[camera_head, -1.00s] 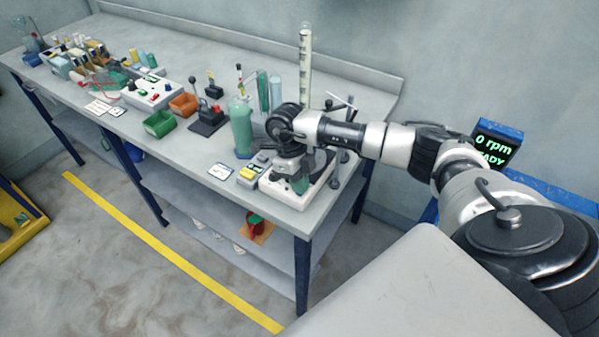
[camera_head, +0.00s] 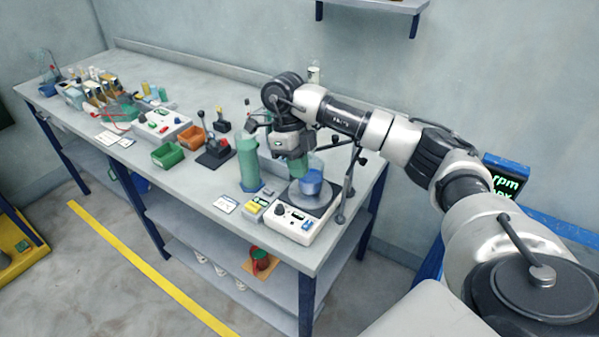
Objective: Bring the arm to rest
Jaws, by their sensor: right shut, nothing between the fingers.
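My right arm reaches in from the right over the bench. Its gripper (camera_head: 297,170) points down and is shut and empty, just above or behind a beaker with blue liquid (camera_head: 311,183). I cannot tell whether they touch. The beaker stands on the dark plate of a white stirrer (camera_head: 292,228) near the bench's right end. My left gripper is not in view.
A tall green cylinder (camera_head: 247,163) stands close left of my gripper, and a metal stand (camera_head: 348,185) close right. Green (camera_head: 167,155) and orange (camera_head: 193,137) bins and a white control box (camera_head: 163,129) lie farther left on the bench (camera_head: 190,190). A wall shelf (camera_head: 375,4) hangs above.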

